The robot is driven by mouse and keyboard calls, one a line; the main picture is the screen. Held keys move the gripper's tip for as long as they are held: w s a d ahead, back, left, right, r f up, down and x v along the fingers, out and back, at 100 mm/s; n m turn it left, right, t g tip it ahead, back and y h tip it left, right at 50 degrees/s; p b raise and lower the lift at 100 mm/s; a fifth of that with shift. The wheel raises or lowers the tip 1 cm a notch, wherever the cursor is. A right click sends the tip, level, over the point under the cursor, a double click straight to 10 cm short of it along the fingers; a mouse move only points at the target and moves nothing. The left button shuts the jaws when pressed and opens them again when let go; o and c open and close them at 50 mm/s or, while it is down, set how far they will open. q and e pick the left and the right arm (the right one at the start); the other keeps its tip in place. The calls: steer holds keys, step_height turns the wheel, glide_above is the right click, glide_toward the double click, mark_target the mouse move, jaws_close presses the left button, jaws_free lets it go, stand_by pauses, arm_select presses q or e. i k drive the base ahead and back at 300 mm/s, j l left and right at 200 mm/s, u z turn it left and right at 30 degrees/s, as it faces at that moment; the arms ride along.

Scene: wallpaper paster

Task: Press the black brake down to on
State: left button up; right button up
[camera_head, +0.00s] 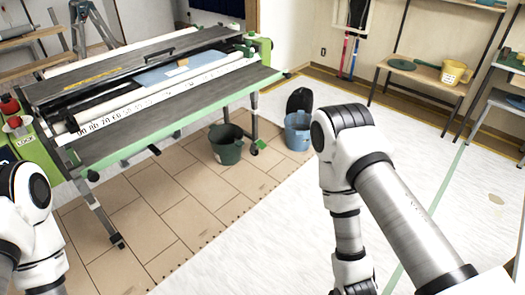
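The wallpaper pasting machine (150,112) stands at the upper left on legs with wheels. A small black part at the foot of its front left leg (117,241) looks like a caster; whether the black brake is on it is too small to tell. Another dark part (155,150) shows under the machine. My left arm (30,215) shows at the lower left edge, and my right arm (345,200) at the lower centre right. Both arms are apart from the machine's legs in the picture. Neither gripper's fingers are in view.
Shelves with a yellow jug (453,72) stand at the upper right. The tiled floor (180,215) before the machine is clear.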

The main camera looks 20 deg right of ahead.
mark_target(116, 237)
steer(key=i+j, duration=0.2)
steer(key=i, duration=0.3)
steer(key=i+j, duration=0.15)
steer(key=i, duration=0.3)
steer(key=z, duration=0.05)
